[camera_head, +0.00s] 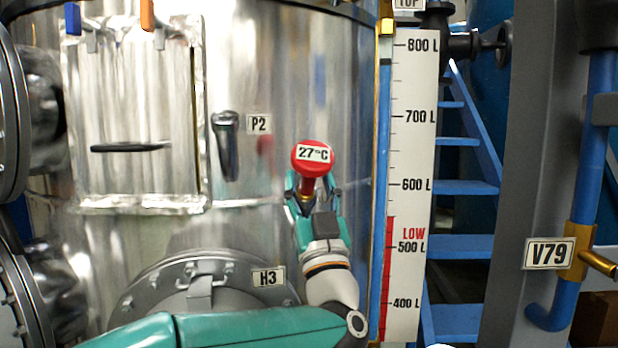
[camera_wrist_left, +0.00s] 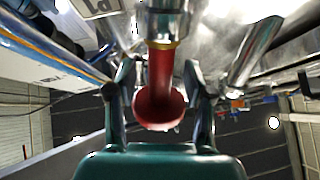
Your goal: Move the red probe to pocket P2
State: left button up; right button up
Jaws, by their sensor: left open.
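The red probe (camera_head: 312,157) has a round red head with a display reading 27°C. In the left wrist view the red probe (camera_wrist_left: 160,90) runs up to a metal pocket (camera_wrist_left: 163,22) with a brass-coloured ring at its mouth. My left gripper (camera_head: 313,190) is open, with one finger on each side of the probe. In the wrist view the left gripper's fingers (camera_wrist_left: 161,95) stand apart from the stem. Pocket P2 (camera_head: 226,145) is a slanted metal tube on the tank wall, left of its P2 label (camera_head: 258,124). My right gripper is not in view.
The shiny tank (camera_head: 255,60) fills the left and middle. A flanged port (camera_head: 200,290) labelled H3 lies below P2. Right of the probe stands a level scale (camera_head: 408,150), then blue steps (camera_head: 462,188), a grey column (camera_head: 525,160) and a V79 tag (camera_head: 549,254).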

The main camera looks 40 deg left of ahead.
aim_at(317, 172)
pick_arm(q)
grip_shut()
dwell(0.4)
jog(key=shift+s+r, duration=0.1)
jog(key=shift+r, duration=0.05)
jog(key=shift+s+d+r+p, duration=0.25)
jog(key=shift+s+d+r, duration=0.15)
jog(key=shift+r, duration=0.2)
jog(key=shift+s+d+r+p, duration=0.25)
jog(key=shift+d+r+p, duration=0.1)
jog(key=shift+r, duration=0.25)
jog(key=shift+s+d+r+p, duration=0.2)
jog(key=shift+s+d+r, duration=0.2)
jog(key=shift+r, duration=0.2)
jog(key=shift+r, duration=0.1)
jog(key=shift+s+d+r+p, duration=0.3)
jog(key=shift+s+d+r, duration=0.1)
jog(key=shift+r, duration=0.2)
jog(key=shift+s+d+r+p, duration=0.35)
jog(key=shift+d+r, duration=0.05)
jog(key=shift+r, duration=0.25)
jog(key=shift+s+d+r+p, duration=0.3)
jog(key=shift+s+d+r, duration=0.1)
jog(key=shift+r, duration=0.2)
jog(key=shift+d+f, duration=0.1)
